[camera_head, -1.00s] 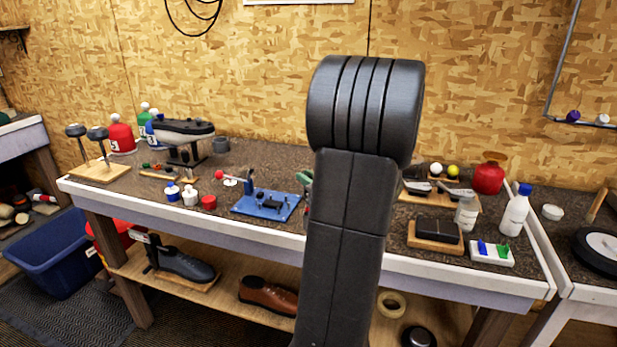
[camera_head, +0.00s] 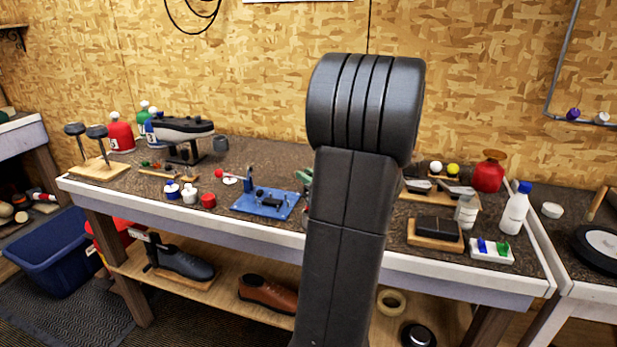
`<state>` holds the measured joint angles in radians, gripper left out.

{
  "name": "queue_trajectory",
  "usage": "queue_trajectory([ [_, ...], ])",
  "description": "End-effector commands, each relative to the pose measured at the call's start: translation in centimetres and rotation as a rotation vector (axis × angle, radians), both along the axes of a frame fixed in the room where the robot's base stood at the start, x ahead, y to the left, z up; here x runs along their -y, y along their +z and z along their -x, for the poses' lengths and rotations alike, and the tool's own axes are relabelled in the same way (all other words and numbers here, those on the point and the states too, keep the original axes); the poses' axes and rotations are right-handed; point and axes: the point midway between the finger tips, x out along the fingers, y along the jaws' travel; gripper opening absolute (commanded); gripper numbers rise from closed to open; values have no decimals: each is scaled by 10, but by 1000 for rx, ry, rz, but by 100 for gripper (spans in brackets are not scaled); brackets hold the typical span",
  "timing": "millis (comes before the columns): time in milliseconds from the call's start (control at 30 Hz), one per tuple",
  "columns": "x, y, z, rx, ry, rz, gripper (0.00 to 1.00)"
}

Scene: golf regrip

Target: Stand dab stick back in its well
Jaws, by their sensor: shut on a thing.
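My gripper is not in view; my own dark arm stands upright across the middle of the picture and hides what is behind it. I cannot make out the dab stick for certain. A small white block (camera_head: 493,256) sits at the bench's front right, with a blue piece (camera_head: 482,246) and a green piece (camera_head: 503,250) on it. I cannot tell whether its openings are wells.
The workbench (camera_head: 330,240) carries a blue plate with fittings (camera_head: 268,204), a dark block on a wooden base (camera_head: 435,234), a white bottle with a blue cap (camera_head: 515,210) and a red container (camera_head: 489,174). Small pots (camera_head: 190,194) stand left. Shoes lie on the shelf below.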

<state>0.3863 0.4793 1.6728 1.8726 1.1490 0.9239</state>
Motion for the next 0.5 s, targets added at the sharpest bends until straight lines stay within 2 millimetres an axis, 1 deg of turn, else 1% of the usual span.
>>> queue_trajectory([
  [167,0,-2,0,0,0,0,0],
  [500,0,-12,0,0,0,0,0],
])
